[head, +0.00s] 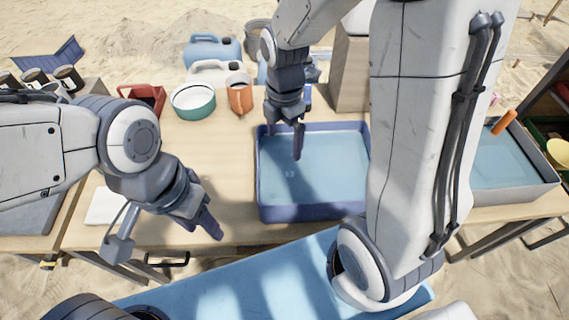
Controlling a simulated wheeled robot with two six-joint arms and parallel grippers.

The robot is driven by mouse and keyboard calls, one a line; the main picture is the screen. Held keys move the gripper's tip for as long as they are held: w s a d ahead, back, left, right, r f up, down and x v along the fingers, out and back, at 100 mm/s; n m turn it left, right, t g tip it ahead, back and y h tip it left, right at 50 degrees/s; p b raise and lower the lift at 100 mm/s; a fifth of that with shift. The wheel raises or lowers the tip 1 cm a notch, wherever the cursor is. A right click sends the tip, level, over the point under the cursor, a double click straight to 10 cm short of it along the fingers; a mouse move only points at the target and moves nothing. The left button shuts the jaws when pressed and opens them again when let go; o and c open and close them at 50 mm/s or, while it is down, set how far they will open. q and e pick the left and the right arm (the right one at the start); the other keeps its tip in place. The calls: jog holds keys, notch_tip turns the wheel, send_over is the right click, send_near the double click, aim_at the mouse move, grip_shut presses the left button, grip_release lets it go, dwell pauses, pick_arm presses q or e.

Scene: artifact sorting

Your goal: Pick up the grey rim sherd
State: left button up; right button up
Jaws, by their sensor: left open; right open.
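I cannot make out a grey rim sherd in the head view; it may be hidden behind my arms or too small to tell. My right gripper (286,138) is open and points down over the left part of the blue tray (263,205). I see nothing held in it. My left gripper (208,222) is open and empty near the front edge of the wooden table (228,180), left of the tray. My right arm covers the tray's right side.
A green-and-white bowl (194,102), an orange-brown jug (240,95), a red container (146,97) and jerrycans (212,50) stand at the back. A white sheet (104,207) lies at the left. A grey bin (510,191) stands at the right.

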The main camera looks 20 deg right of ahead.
notch_tip(320, 180, down, 2)
jog(key=w+d+n, duration=0.1)
jog(key=d+n, duration=0.1)
jog(key=b, duration=0.1)
send_over(289, 169)
jog(key=f, duration=0.5)
jog(key=shift+d, duration=0.3)
jog(key=shift+a+f+b, duration=0.15)
jog(key=shift+f+b, duration=0.15)
jog(key=shift+f, duration=1.15)
jog(key=shift+a+f+b, duration=0.15)
jog(key=shift+f+b, duration=0.15)
jog(key=shift+f, duration=1.15)
jog(key=c, duration=1)
jog(key=shift+r, duration=0.15)
jog(key=shift+r, duration=0.55)
notch_tip(289, 169, up, 3)
jog(key=shift+w+p, duration=0.1)
jog(key=shift+p, duration=0.35)
jog(key=s+d+r, duration=0.2)
jog(key=d, duration=0.1)
jog(key=s+d+r, duration=0.2)
jog(key=s+d, duration=0.1)
jog(key=s+d+r+p, duration=0.1)
jog(key=s+d+r, duration=0.1)
jog(key=d, duration=0.1)
jog(key=shift+s+d+r, duration=0.1)
jog(key=shift+s+r, duration=0.05)
jog(key=shift+r, duration=0.2)
